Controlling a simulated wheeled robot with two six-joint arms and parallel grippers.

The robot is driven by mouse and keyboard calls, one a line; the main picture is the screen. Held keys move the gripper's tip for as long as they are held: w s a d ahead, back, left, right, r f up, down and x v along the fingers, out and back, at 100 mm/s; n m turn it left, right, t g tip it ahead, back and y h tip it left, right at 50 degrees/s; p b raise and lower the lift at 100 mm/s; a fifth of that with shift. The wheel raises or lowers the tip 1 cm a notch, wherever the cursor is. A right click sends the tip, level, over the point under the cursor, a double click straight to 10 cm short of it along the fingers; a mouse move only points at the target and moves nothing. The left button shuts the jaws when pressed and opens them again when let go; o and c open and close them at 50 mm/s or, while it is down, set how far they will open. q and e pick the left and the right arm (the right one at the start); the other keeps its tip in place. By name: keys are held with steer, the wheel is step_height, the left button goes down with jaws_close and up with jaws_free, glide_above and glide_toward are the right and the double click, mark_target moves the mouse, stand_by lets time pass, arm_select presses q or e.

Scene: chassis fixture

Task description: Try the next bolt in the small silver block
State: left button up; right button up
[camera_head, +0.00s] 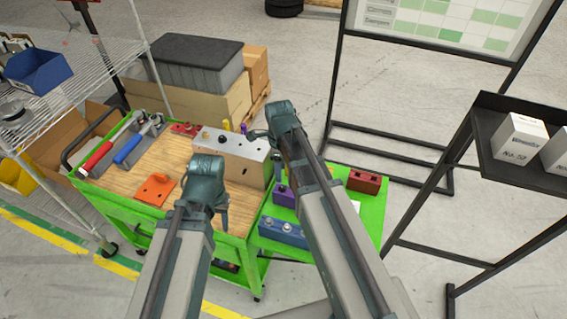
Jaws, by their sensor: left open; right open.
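A silver block (240,166) with small round fittings on top stands on the wooden top of the green cart. It looks fairly large; I cannot tell whether it is the small silver block. A yellow and a purple upright piece show behind it. A blue block (284,233) with several silver bolt heads sits on the green side shelf. My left gripper (221,218) is open and empty, in front of the silver block in the picture and hiding part of it. My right gripper (259,136) is open near the block's right end; its contact with anything is unclear.
An orange plate (155,190), a red-handled tool (95,158) and a blue-handled tool (130,148) lie on the cart. A black rack stands right.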

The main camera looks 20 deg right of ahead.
mark_target(282, 187)
steer(key=shift+m, duration=0.7)
steer(key=f+b, duration=0.6)
steer(key=shift+w+d, duration=0.35)
steer(key=shift+f, duration=0.25)
steer(key=shift+f+b, duration=1.7)
steer(key=shift+b, duration=0.2)
steer(key=shift+r, duration=0.25)
steer(key=shift+r+p, duration=0.1)
steer(key=shift+p, duration=0.25)
jaws_close()
